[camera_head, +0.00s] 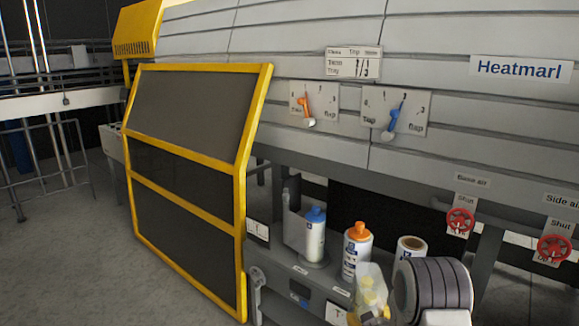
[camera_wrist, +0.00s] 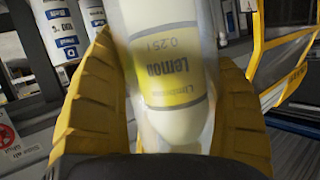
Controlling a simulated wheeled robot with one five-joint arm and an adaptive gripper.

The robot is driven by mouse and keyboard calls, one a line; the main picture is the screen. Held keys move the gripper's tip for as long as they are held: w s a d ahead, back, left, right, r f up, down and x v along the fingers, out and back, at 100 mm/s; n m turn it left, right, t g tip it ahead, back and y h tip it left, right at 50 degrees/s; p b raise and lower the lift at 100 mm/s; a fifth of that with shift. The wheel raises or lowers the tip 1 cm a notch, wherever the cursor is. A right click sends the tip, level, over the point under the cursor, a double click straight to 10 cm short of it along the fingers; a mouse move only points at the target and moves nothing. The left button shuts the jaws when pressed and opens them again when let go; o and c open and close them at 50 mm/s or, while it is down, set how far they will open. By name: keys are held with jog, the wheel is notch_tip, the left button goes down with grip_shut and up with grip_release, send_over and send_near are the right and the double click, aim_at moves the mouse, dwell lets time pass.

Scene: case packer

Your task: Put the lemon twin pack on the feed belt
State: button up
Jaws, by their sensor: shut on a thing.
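The lemon twin pack (camera_wrist: 175,75) fills the middle of the wrist view, a pale, translucent pack with a yellow label reading "Lemon 0.25 l". My gripper (camera_wrist: 165,115) has its yellow ribbed fingers closed around it from both sides. In the head view the pack (camera_head: 370,280) shows at the lower middle, upright or slightly tilted, in front of the shelf. My gripper (camera_head: 371,312) is partly visible at its base there. Only one bottle of the pack can be made out clearly. I cannot pick out the feed belt with certainty in either view.
A blue-capped bottle (camera_head: 315,235), an orange-capped bottle (camera_head: 357,250) and a white roll (camera_head: 410,247) stand on the machine's shelf close behind the pack. A yellow-framed guard door (camera_head: 240,190) stands to the left. Red valve wheels (camera_head: 460,221) are at the right. Open floor (camera_head: 70,250) lies at the left.

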jog(key=shift+n+y, duration=0.4)
jog(key=s+a, duration=0.3)
jog(key=shift+a, duration=0.25)
jog(key=shift+a+v, duration=0.15)
jog(key=shift+v, duration=0.95)
jog(key=shift+a+v, duration=0.1)
jog(key=shift+v, duration=1.05)
